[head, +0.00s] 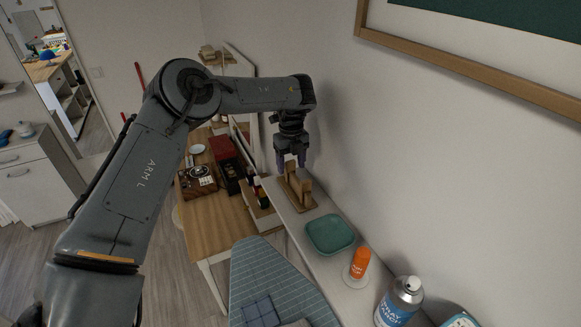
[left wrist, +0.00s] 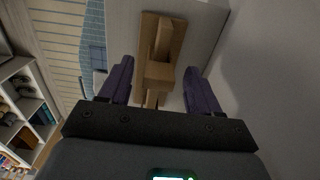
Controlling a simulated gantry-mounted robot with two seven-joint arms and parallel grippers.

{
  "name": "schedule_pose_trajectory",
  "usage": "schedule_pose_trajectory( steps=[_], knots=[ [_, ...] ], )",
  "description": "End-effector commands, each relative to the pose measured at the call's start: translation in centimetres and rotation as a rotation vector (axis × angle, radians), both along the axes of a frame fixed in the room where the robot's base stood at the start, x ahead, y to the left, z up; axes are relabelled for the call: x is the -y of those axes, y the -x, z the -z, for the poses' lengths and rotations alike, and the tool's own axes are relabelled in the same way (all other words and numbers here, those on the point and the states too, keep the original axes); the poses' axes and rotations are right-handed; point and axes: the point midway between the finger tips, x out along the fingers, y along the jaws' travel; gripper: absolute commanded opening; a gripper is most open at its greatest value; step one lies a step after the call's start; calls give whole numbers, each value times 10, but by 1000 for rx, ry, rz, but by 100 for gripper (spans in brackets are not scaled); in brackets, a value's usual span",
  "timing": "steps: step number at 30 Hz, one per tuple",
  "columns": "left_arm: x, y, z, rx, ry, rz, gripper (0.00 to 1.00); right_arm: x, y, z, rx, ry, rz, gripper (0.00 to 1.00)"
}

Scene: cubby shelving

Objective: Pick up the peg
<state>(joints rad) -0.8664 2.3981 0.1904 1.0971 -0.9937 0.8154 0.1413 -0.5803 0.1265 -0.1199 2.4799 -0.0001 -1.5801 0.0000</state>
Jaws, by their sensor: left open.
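A wooden stand (head: 302,203) with upright light-wood pieces is on the white ledge along the wall. The piece that looks like the peg (head: 292,182) rises from it, partly covered by my gripper; I cannot tell peg and stand apart with certainty. My left gripper (head: 291,164) points down over the stand, with its purple fingers open. In the left wrist view, the gripper (left wrist: 158,78) has one finger on each side of the wooden block (left wrist: 160,74), with gaps between. The stand's flat base (left wrist: 147,24) lies behind it. My right gripper is out of view.
The wall is close on the right. A wooden desk (head: 222,215) with boxes stands left, an ironing board (head: 268,275) below.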

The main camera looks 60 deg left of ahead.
Motion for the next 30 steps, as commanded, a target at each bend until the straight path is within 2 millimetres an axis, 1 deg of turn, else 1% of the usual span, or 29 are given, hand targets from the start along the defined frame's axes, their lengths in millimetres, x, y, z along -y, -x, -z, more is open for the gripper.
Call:
schedule_pose_trajectory(
  steps=[1, 3, 6, 9, 16, 27, 28, 30],
  knots=[
    [-1, 2, 5, -2, 3, -1, 63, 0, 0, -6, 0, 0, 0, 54],
    [-1, 2, 14, -2, 1, 0, 63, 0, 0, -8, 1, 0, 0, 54],
    [-1, 2, 24, -1, 0, 0, 63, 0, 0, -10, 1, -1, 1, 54],
    [-1, 1, 28, 1, -1, 0, 63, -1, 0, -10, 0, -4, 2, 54],
    [-1, 1, 29, 2, -1, 0, 63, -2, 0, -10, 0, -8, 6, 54],
    [-1, 1, 29, 1, -1, 0, 6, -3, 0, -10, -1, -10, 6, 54],
    [-1, 1, 29, 1, -1, 0, 4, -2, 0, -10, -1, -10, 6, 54],
    [-1, 1, 29, 1, -1, 0, 4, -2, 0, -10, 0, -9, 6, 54]
  ],
)
